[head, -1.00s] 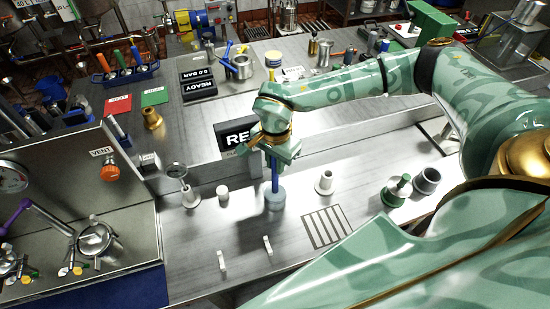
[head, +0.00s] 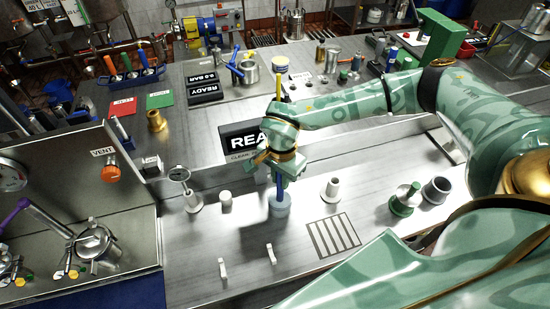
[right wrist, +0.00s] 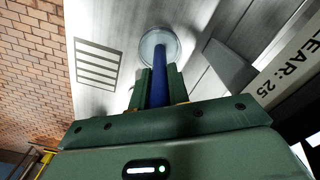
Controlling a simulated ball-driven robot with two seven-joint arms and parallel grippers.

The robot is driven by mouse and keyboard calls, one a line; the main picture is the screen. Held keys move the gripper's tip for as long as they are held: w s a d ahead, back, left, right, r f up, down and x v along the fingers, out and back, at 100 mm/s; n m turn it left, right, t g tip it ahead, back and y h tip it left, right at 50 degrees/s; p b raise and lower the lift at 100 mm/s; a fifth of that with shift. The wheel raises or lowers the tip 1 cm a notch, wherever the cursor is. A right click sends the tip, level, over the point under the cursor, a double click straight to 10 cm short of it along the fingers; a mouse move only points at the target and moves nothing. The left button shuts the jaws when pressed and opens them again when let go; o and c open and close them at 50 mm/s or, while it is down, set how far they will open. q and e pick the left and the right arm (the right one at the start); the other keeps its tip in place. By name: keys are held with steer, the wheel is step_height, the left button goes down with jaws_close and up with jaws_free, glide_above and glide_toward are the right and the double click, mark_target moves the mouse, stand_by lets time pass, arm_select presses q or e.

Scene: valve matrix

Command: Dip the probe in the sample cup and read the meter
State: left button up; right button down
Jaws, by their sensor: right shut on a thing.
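My right gripper (head: 277,166) is shut on the blue probe (head: 277,190), which stands about upright below the fingers. The probe (right wrist: 159,82) also shows between the fingers in the right wrist view. Its lower end meets the round pale grey-blue sample cup (head: 280,210); the cup shows in the right wrist view (right wrist: 170,38) around the probe. I cannot tell how deep the tip is. My left gripper is out of view.
A slotted grate (head: 333,236) lies to the right. Two small white hooks (head: 270,254) stand in front.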

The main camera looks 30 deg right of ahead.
mark_target(260, 133)
step_height(260, 133, up, 9)
steer(key=p, duration=0.8)
stand_by(0.4)
stand_by(0.5)
step_height(260, 133, up, 3)
steer(key=p, duration=0.3)
steer(key=shift+r, duration=0.15)
stand_by(0.4)
